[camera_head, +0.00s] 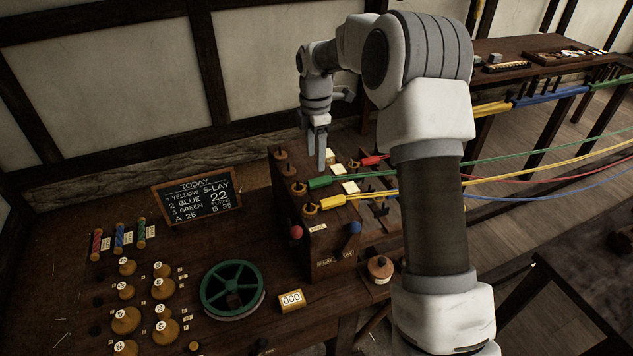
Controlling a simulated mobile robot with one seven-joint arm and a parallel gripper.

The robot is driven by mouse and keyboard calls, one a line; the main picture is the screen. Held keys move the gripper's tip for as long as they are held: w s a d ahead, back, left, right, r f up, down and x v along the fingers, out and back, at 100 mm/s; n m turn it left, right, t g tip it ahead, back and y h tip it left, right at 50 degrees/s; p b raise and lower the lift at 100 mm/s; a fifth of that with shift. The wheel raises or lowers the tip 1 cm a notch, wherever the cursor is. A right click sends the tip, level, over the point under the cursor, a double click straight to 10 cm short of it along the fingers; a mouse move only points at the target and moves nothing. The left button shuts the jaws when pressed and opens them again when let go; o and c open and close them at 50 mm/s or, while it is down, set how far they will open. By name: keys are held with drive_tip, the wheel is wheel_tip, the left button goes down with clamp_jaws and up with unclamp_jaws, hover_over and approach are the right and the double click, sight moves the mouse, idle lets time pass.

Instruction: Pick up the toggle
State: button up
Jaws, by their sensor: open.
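My gripper (320,172) points down over the wooden box with hooks (320,250) on the bench. It is open, seen nearly edge-on, and no object shows between its fingers. I cannot tell for sure which thing is the toggle. Green (320,183) and yellow (333,202) rope ends are fixed to the box beside and in front of the fingertips. My arm hides part of the bench to the right.
A chalkboard (197,196) stands at the back of the bench. A green reel (233,289), several round wooden weights (126,320), coloured spools (118,238) and a "000" counter (291,301) lie around. Stretched ropes (560,154) run right. A second table (510,75) stands behind.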

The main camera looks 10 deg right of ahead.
sight(313, 180)
wheel_tip(313, 180, down, 3)
drive_tip(key=shift+f, duration=0.1)
drive_tip(key=shift+w+a+f+p, duration=0.1)
drive_tip(key=shift+f+p, duration=0.15)
drive_tip(key=shift+f, duration=0.65)
drive_tip(key=shift+a+f+p, duration=0.15)
drive_tip(key=shift+f+p, duration=0.15)
drive_tip(key=shift+f, duration=0.55)
drive_tip(key=shift+w+a+f+p, duration=0.1)
drive_tip(key=shift+f+p, duration=0.15)
drive_tip(key=shift+f, duration=0.65)
clamp_jaws()
